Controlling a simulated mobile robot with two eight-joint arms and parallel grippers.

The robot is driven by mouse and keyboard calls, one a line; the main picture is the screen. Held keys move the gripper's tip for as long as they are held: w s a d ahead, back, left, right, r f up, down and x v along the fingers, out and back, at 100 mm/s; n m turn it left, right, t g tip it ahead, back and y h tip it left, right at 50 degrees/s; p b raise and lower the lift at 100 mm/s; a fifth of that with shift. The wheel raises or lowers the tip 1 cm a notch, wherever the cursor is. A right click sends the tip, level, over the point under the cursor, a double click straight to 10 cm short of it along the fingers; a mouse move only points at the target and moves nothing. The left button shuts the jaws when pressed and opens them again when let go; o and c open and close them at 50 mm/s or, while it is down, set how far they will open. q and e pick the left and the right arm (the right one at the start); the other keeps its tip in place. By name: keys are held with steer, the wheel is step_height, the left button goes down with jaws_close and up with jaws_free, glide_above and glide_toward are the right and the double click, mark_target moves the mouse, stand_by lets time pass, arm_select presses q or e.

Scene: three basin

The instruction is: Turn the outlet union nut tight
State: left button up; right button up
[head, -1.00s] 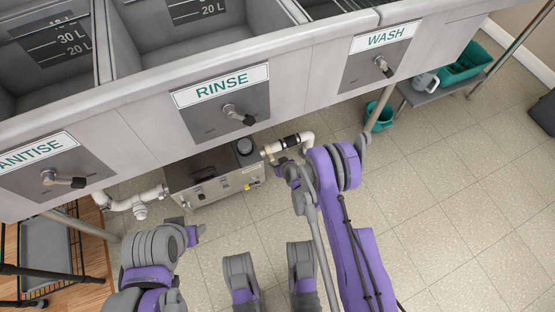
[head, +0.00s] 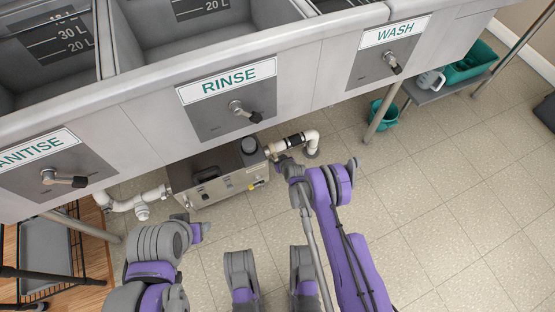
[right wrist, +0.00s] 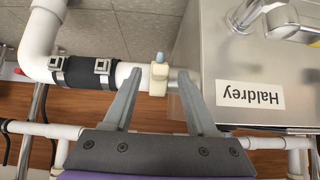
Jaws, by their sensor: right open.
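The outlet pipe (head: 280,146) leaves the right side of the steel box (head: 215,180), with a black clamped sleeve and a white elbow. In the right wrist view a cream fitting with a blue tab, which looks like the union nut (right wrist: 158,80), sits on the white pipe between the sleeve and the box. My right gripper (right wrist: 159,76) is open, its fingers on either side of this fitting in the picture, with gaps to both. I cannot tell its depth. In the head view the right gripper (head: 281,163) is just below the pipe. My left gripper (head: 201,232) is low at left, jaws unclear.
The sink front with valve handles (head: 248,114) overhangs the box. The black sleeve (right wrist: 85,72) with metal clamps lies left of the fingers. The box wall with a Haldrey label (right wrist: 250,95) is close on the right. A sink leg (head: 382,112) and teal bin (head: 383,114) stand farther right.

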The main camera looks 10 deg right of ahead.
mark_target(274, 154)
steer(key=shift+w+a+f, duration=0.1)
steer(key=shift+w+f, duration=0.1)
steer(key=shift+f, duration=0.05)
jaws_close()
steer(key=shift+w+a+r+g, duration=0.1)
steer(key=shift+w+r+g, duration=0.1)
steer(key=shift+r+g, duration=0.4)
steer(key=g, duration=0.1)
steer(key=w+r+g+h, duration=0.1)
steer(key=r+g, duration=0.1)
steer(key=g, duration=0.1)
steer(key=shift+w+a+h, duration=0.2)
steer(key=shift+w+h, duration=0.1)
steer(key=shift+h, duration=0.1)
